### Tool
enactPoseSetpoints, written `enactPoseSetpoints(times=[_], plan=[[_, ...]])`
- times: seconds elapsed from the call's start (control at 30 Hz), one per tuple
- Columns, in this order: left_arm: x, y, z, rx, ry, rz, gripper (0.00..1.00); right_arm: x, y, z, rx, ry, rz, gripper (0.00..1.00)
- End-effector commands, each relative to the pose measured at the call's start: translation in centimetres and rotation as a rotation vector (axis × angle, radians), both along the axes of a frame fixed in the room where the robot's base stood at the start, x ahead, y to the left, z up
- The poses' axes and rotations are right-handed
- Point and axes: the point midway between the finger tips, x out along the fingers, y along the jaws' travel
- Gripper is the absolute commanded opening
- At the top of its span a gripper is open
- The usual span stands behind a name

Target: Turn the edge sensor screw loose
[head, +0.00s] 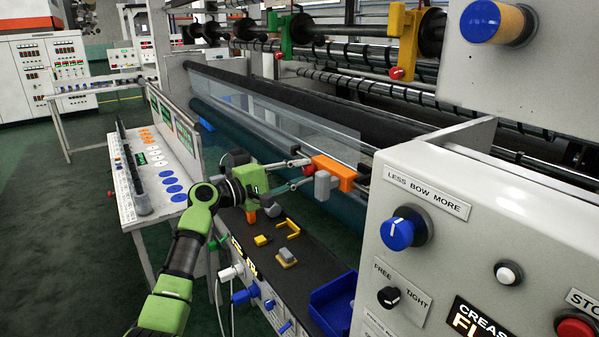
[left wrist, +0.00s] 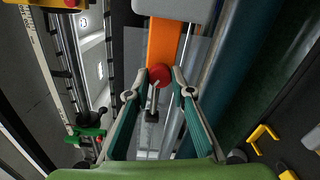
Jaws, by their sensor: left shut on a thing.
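The edge sensor screw is a small red knob (head: 308,171) on the left end of an orange bracket (head: 336,171) with a grey sensor block (head: 322,185). In the left wrist view the red knob (left wrist: 160,76) has a pale crossbar, with the orange bracket (left wrist: 163,43) behind it. My left gripper (head: 303,170) reaches in from the left. Its two fingertips (left wrist: 159,94) lie on either side of the knob, and it is shut on the screw. Exact finger contact is hard to see. My right gripper is not in view.
A dark shelf below holds yellow pieces (head: 288,228), a grey-yellow block (head: 287,258) and a blue bin (head: 333,304). A clear web (head: 270,115) and dark rollers run behind the bracket. A grey control panel (head: 470,240) blocks the right side.

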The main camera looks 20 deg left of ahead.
Motion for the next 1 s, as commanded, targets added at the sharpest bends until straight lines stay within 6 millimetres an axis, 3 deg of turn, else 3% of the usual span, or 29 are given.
enactPoseSetpoints(times=[0.13, 0.17, 0.2, 0.23, 0.67, 1.0], plan=[[0.0, -0.1, 0.2, -0.004, -0.002, -0.002, 0.0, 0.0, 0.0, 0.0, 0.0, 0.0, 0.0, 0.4], [0.0, -0.1, 0.2, -0.003, -0.002, -0.002, 0.27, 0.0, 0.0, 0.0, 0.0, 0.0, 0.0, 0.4], [0.0, -0.2, 0.1, -0.003, -0.002, -0.002, 0.37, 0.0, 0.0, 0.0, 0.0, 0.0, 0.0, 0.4], [0.0, -0.1, 0.1, -0.002, -0.001, -0.003, 0.38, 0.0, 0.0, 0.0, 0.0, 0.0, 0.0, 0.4], [-0.6, 0.5, -0.1, 0.0, 0.0, 0.001, 0.38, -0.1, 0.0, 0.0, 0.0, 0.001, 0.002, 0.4], [-5.9, 4.6, -0.1, 0.003, 0.0, 0.001, 0.38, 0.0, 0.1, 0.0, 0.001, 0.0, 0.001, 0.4]])
